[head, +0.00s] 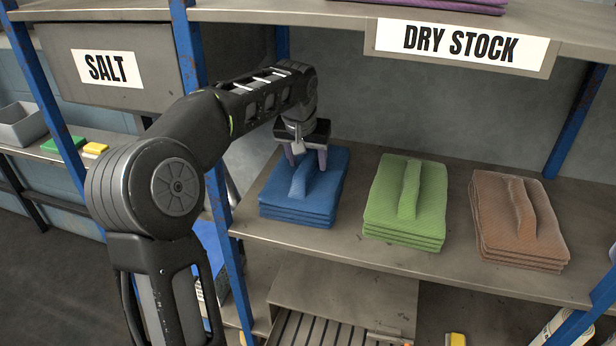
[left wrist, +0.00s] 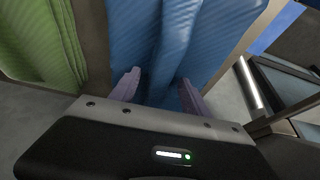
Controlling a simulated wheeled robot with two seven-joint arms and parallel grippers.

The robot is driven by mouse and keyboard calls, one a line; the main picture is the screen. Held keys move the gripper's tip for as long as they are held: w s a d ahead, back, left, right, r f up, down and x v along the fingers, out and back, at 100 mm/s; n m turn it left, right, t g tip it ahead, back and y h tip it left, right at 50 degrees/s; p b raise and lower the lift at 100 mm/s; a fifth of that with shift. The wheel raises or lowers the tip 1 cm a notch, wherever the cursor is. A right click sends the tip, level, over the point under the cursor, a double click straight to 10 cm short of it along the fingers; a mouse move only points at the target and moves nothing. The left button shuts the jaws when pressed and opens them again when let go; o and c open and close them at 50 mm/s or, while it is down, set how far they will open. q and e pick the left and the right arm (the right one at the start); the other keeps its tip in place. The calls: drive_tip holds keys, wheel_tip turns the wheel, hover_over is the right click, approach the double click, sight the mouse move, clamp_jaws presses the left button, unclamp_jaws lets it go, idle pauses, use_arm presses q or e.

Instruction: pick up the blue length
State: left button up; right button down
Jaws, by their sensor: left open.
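The blue length (head: 324,190) is a folded blue cloth stack with a raised ridge on top. It lies at the left end of the dry stock shelf. It also fills the middle of the left wrist view (left wrist: 135,40). My left gripper (head: 307,160) is open over the back part of the blue length. In the left wrist view its two purple fingers (left wrist: 158,92) stand apart, on either side of the ridge. Whether they touch the cloth I cannot tell. My right gripper is in neither view.
A green folded stack (head: 385,215) and a brown folded stack (head: 490,225) lie to the right on the same shelf (head: 400,262). A blue upright post (head: 225,235) stands at the shelf's left end.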

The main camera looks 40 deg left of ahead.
use_arm(q)
drive_tip(key=shift+c, duration=0.3)
clamp_jaws()
idle(0.6)
idle(0.9)
